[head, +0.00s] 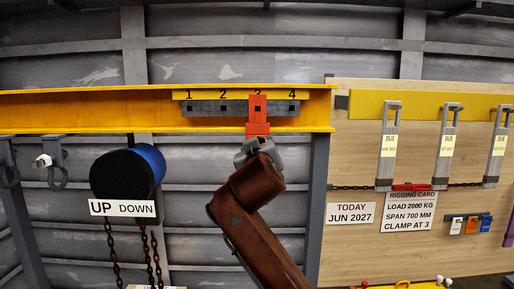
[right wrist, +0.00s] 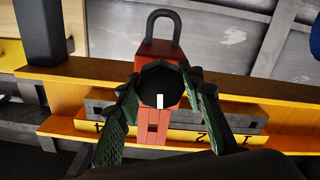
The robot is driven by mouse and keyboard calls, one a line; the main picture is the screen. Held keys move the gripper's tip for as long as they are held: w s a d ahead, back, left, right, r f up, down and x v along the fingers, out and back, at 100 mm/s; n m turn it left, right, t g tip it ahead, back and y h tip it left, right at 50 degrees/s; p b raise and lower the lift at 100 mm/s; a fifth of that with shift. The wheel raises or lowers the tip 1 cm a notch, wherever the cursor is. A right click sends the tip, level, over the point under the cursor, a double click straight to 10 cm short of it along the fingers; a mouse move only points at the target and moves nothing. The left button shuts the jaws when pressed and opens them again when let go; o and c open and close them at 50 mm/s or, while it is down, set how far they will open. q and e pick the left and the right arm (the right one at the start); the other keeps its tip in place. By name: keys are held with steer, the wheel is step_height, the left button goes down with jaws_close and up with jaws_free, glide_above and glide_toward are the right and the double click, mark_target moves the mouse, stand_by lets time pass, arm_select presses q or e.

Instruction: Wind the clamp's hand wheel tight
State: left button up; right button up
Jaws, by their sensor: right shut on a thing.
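The red clamp (head: 257,115) sits on the yellow beam (head: 90,112) at the mark 3 of the numbered strip. In the right wrist view the clamp (right wrist: 157,52) has a dark loop (right wrist: 163,25) at its end. The hand wheel (right wrist: 158,80) is black and faceted, with a white mark on its face. My right gripper (right wrist: 163,88) has its green fingers on either side of the wheel, shut on it. In the head view my right gripper (head: 255,148) is just below the clamp and hides the wheel. My left gripper is not in view.
A blue and black hoist (head: 128,172) with chains and an UP/DOWN sign hangs left of my right arm. On the right, a wooden board (head: 345,258) carries tagged grey slings (head: 389,145) and a rigging card (head: 409,212) reading "CLAMP AT 3".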

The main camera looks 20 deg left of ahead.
steer(key=shift+f+m, duration=0.25)
steer(key=shift+m, duration=0.35)
steer(key=o, duration=1.2)
steer(key=shift+r, duration=0.15)
steer(key=v, duration=1.2)
